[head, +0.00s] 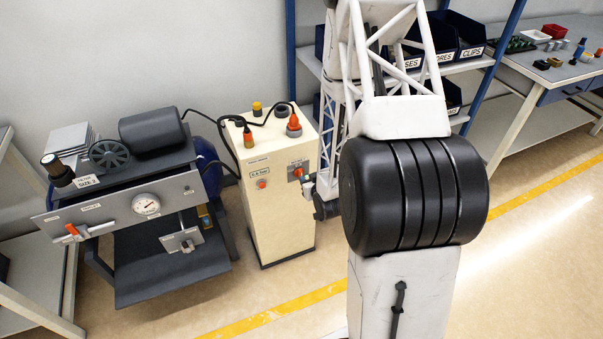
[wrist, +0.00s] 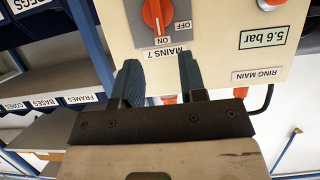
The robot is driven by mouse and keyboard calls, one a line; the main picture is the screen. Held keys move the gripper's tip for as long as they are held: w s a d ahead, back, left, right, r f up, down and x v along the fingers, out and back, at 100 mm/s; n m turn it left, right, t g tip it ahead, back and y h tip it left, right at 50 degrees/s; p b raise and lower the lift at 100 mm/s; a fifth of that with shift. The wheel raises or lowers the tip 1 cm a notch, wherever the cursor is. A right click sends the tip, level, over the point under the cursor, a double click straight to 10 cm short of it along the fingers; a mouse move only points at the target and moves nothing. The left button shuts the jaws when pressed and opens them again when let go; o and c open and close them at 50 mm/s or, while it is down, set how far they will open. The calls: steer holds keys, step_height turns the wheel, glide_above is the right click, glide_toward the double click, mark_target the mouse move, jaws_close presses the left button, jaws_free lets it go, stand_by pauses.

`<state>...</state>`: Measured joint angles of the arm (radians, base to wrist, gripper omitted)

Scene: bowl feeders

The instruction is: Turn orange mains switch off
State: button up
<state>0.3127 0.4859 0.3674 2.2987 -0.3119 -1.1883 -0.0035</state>
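The orange mains switch (wrist: 152,15) is a rotary knob on the cream cabinet front, upside down in the wrist view. Its white mark points at the ON label (wrist: 162,41); the OFF label (wrist: 183,26) is to one side.
The cream cabinet (head: 270,215) has a 5.6 bar display (wrist: 264,38), an orange button (head: 262,184) and cables on top. A grey machine with a gauge (head: 146,204) stands left. Shelves with dark bins (head: 440,40) stand behind my arm.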

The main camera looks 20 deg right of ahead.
mark_target(301, 173)
steer(key=shift+x, duration=3.8)
steer(key=shift+f, duration=0.1)
jaws_close()
